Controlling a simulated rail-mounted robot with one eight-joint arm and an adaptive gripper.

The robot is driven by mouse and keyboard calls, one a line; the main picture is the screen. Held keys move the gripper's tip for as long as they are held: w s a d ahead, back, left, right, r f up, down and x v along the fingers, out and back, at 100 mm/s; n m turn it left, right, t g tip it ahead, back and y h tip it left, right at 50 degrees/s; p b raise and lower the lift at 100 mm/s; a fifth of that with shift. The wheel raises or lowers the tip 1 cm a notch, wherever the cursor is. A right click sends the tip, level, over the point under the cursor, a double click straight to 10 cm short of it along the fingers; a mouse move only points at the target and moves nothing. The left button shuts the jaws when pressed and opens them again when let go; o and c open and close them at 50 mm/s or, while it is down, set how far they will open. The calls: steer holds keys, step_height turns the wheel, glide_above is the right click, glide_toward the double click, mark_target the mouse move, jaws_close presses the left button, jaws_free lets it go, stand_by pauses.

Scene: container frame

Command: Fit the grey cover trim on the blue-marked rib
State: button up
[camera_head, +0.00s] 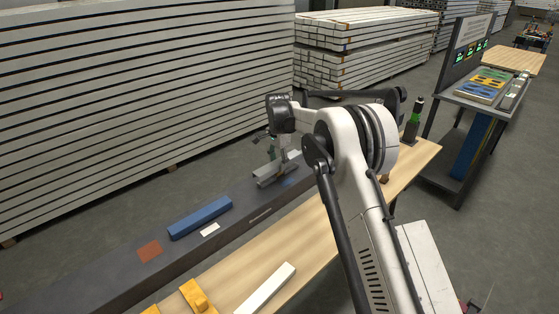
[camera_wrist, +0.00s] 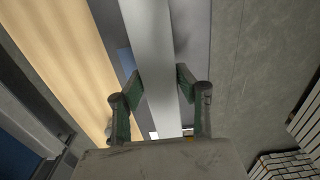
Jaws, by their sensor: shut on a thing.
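My gripper (camera_wrist: 159,82) is shut on the grey cover trim (camera_wrist: 152,45), a long pale bar running between its two green-padded fingers in the wrist view. In the head view, the grey trim (camera_head: 268,176) shows below my gripper, low over the dark beam (camera_head: 95,262). A blue mark (camera_head: 291,182) lies on the beam just right of the trim. It also shows left of the trim in the wrist view (camera_wrist: 125,59). I cannot make out the rib apart from the trim, nor whether they touch.
A blue bar (camera_head: 200,217), a white label (camera_head: 210,230) and a red mark (camera_head: 149,251) are further left along the beam. A white bar (camera_head: 265,288) and yellow parts (camera_head: 194,297) lie on the wooden bench (camera_head: 240,268).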

steer(key=shift+f, duration=0.75)
steer(key=shift+f, duration=0.1)
steer(key=shift+f+b, duration=0.7)
steer(key=shift+f+b, duration=0.4)
steer(key=shift+f, duration=0.05)
steer(key=o, duration=1.3)
steer(key=shift+c, duration=0.2)
step_height(320, 180, up, 12)
